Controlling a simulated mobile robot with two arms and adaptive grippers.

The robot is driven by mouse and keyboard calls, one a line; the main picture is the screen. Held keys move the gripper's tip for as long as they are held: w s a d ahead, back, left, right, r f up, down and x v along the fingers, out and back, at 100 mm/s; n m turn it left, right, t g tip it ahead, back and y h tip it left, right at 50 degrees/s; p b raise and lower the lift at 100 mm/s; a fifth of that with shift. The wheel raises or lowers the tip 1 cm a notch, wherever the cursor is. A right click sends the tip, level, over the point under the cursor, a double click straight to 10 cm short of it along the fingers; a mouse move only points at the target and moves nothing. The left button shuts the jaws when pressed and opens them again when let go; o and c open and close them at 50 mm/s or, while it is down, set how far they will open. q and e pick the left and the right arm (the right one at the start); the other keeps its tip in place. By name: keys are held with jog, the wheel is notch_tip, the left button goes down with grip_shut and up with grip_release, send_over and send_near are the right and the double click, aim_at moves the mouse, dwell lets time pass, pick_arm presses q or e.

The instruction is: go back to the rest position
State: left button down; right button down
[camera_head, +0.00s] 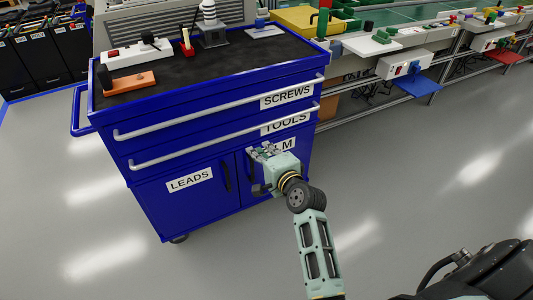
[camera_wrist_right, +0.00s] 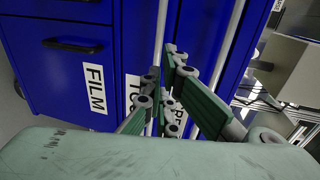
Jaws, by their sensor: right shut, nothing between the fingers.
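My right gripper (camera_head: 262,155) is in front of the blue cabinet (camera_head: 170,215), near the upper part of its right-hand door. Its fingers are shut with nothing between them. It partly hides the label FILM, of which only the end shows in the head view. In the right wrist view the gripper (camera_wrist_right: 164,84) has its green fingers in front of the cabinet's drawer fronts and the long silver drawer handles. I cannot tell whether the fingers touch the cabinet. The drawers and both lower doors look closed. My left gripper is not in view.
On the cabinet's dark top stand a white box (camera_head: 136,52), an orange block (camera_head: 131,82) and a grey device (camera_head: 212,32). A workbench line (camera_head: 410,50) with bins runs along the back right. Grey floor (camera_head: 410,180) is open to the right of my right arm.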

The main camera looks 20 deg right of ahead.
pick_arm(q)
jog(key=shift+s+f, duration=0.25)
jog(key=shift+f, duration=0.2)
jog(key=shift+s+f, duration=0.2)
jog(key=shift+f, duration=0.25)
pick_arm(e)
jog(key=v, duration=0.3)
jog(key=shift+s, duration=0.15)
